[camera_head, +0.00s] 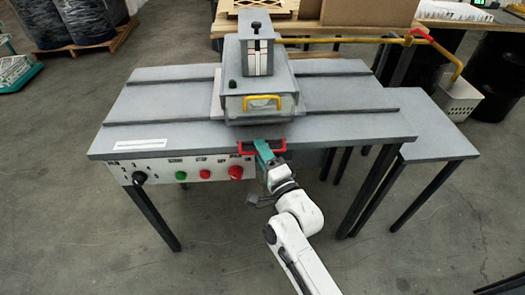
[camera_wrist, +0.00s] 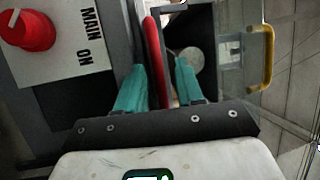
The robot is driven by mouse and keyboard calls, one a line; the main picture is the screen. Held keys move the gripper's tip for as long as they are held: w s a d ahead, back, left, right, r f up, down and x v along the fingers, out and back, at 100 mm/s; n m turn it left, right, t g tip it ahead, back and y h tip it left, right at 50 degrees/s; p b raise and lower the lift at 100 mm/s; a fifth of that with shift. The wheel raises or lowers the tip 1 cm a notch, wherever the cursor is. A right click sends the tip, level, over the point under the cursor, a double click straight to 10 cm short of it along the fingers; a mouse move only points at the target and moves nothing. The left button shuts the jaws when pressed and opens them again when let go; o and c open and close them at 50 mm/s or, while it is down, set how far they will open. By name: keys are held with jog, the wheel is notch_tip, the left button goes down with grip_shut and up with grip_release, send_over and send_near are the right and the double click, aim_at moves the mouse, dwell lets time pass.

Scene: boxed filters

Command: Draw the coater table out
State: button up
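The grey table (camera_head: 350,123) carries the coater, a grey boxy machine (camera_head: 240,75), on its top. A red handle (camera_head: 246,149) sits at the table's front edge, and it shows upright in the wrist view (camera_wrist: 153,60). My gripper (camera_head: 264,149) is at this handle, reaching in from the front. In the wrist view my gripper (camera_wrist: 160,65) has its teal fingers apart, one on each side of the red bar. Gaps show between the bar and both fingers. My fingers partly cover the handle in the head view.
A control panel (camera_head: 215,161) with a red button (camera_head: 236,172), a green button (camera_head: 181,176) and a black knob (camera_head: 139,178) lies left of my gripper. A yellow handle (camera_head: 262,98) is on the machine's clear front cover. A lower side table (camera_head: 435,135) adjoins on the right. The front floor is open.

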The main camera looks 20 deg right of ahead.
jog(key=shift+c, duration=0.2)
grip_shut()
dwell(0.4)
